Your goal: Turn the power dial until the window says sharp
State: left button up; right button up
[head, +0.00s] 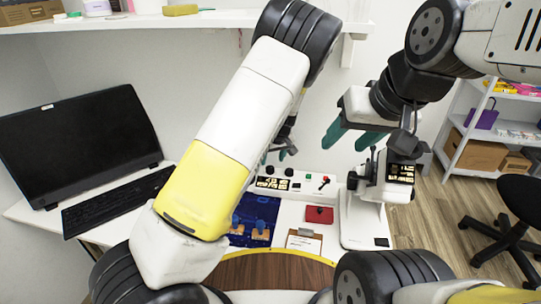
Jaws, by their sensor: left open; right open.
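A white eye-test instrument (365,222) stands on the right of the white worktop, with a small dark window (401,173) on its head. At the back of the worktop are black knobs (288,171) and a dark window with pale yellow marks (272,183). The marks are too small to read, and I cannot tell which knob is the power dial. My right gripper (352,136) is open and empty, above and left of the instrument's head. My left gripper (275,155) is open near the knobs, partly hidden behind my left arm; I cannot tell whether it touches one.
A red-knobbed lever (324,181), a red box (319,214), a clipboard (304,241) and a blue mat (254,219) are on the worktop. A shelf (190,20) overhangs the back. A black chair (515,215) stands at right on open floor.

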aim_at(270, 168)
pick_arm(q)
jog(key=x, duration=0.6)
jog(key=shift+f, duration=0.1)
jog(key=shift+c, duration=0.4)
grip_shut()
